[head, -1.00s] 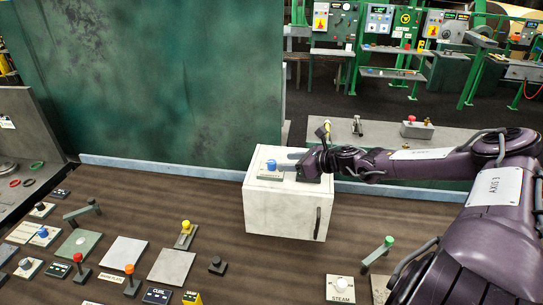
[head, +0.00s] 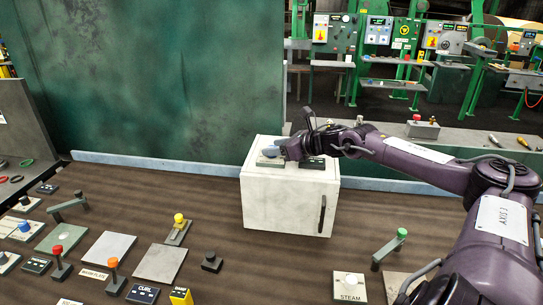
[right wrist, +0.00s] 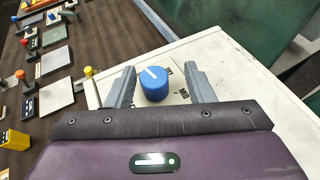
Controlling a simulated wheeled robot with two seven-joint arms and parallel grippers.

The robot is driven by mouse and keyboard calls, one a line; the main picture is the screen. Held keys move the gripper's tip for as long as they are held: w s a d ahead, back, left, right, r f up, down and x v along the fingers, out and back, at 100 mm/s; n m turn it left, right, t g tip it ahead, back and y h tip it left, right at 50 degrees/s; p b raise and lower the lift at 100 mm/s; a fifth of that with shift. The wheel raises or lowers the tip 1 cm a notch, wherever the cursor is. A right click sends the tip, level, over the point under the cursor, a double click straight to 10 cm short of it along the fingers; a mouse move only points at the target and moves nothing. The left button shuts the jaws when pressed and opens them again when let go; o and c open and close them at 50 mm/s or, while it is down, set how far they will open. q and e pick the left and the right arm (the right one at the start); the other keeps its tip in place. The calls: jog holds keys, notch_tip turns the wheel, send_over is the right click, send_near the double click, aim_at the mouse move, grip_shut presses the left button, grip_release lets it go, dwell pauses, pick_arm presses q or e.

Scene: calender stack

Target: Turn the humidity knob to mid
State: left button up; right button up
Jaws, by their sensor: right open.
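A blue knob (right wrist: 154,88) with a white pointer line stands on a pale plate on top of a white box (head: 285,205). My right gripper (right wrist: 160,70) is open, with one finger on each side of the knob and gaps between. In the head view my right gripper (head: 280,151) reaches over the box top and largely hides the knob. My left gripper is not in view.
The brown table holds several levers and plates, including a yellow-topped lever (head: 179,220), a green-topped lever (head: 401,233) and a STEAM button (head: 350,282). A large green panel (head: 150,75) stands behind. The box front has a dark handle (head: 322,214).

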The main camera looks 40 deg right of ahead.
jog(key=shift+w+a+f, duration=0.2)
jog(key=shift+w, duration=0.25)
jog(key=shift+w+a+b, duration=0.15)
jog(key=shift+a+b, duration=0.15)
